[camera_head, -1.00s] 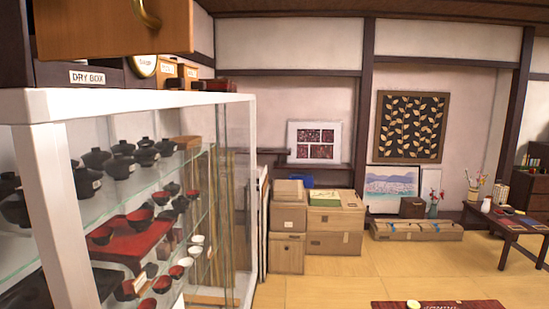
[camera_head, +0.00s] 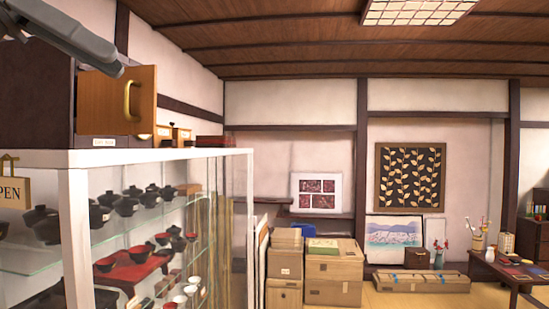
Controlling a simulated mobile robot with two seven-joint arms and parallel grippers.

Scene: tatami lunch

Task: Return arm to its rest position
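My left arm comes in from the top left corner, grey and blurred by nearness. Its gripper (camera_head: 108,62) is in front of the upper part of a wooden drawer (camera_head: 144,98) with a brass handle. I cannot tell whether its fingers are apart, and no held object shows. The drawer stands out from a dark cabinet (camera_head: 40,85) on top of the glass case. My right gripper is not in view.
A white-framed glass display case (camera_head: 150,156) with dark bowls and red cups fills the left. Cardboard boxes (camera_head: 333,268) are stacked by the back wall. A low dark table (camera_head: 500,270) stands at the right. Tatami shows at lower right.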

